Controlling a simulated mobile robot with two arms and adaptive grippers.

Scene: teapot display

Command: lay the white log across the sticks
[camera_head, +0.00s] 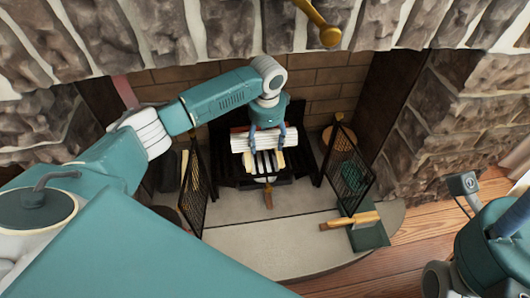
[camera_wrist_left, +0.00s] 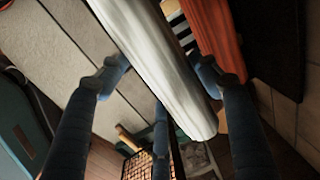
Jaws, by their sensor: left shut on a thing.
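The white log (camera_head: 258,142) is in my left gripper (camera_head: 267,132) in the head view, lying nearly level across the picture above the fire grate. The blue fingers reach down on it from above. In the left wrist view the white log (camera_wrist_left: 165,65) runs between the fingers of the left gripper (camera_wrist_left: 163,76). Pale sticks (camera_head: 249,161) show just below the log in the head view; whether the log touches them I cannot tell. A reddish-brown log (camera_wrist_left: 216,42) lies beside the white log in the wrist view. My right gripper is not clearly seen.
Black mesh screens stand left (camera_head: 195,187) and right (camera_head: 349,168) of the firebox opening. The pale stone hearth (camera_head: 265,240) in front is mostly clear. A wood-handled tool (camera_head: 350,221) lies at the right on the hearth. Brick walls close the back.

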